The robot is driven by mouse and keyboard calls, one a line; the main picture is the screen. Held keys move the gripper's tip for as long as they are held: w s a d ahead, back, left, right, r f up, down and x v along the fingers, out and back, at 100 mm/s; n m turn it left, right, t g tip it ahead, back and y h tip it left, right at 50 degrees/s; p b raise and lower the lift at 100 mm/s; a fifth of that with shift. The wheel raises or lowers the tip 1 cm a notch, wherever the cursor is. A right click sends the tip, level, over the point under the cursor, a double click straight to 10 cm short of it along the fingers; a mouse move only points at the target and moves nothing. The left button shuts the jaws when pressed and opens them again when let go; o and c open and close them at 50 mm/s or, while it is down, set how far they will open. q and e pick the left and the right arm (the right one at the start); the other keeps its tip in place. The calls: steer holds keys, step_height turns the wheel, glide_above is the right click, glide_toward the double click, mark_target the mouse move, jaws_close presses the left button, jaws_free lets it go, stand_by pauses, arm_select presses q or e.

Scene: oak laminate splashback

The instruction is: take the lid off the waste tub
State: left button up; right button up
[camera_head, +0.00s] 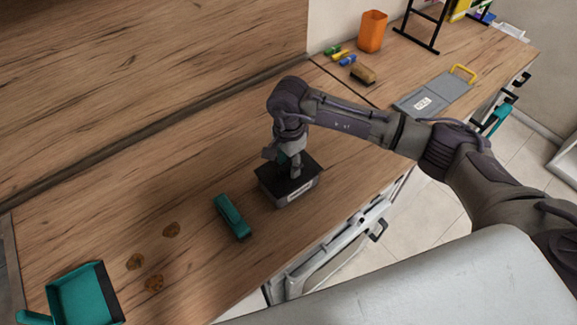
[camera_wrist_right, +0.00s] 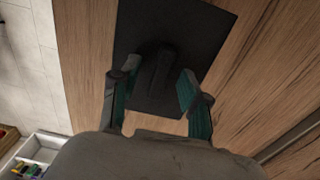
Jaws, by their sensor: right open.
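The waste tub (camera_head: 290,194) is a small dark box with a pale label on its front, standing on the wood counter. Its black lid (camera_head: 302,183) lies flat on top, and it also shows in the right wrist view (camera_wrist_right: 205,25). A raised dark handle (camera_wrist_right: 160,70) is in the middle of the lid. My right gripper (camera_head: 283,168) is directly above the lid, pointing down. In the right wrist view its two teal-padded fingers (camera_wrist_right: 155,92) are apart, one on each side of the handle, with gaps showing. My left gripper is out of view.
A teal block-like tool (camera_head: 232,217) lies left of the tub. An orange cup (camera_head: 372,31), a brush (camera_head: 363,74) and a grey board (camera_head: 432,95) are at the back right.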

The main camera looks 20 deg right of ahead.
jaws_close()
steer(key=shift+r, duration=0.1)
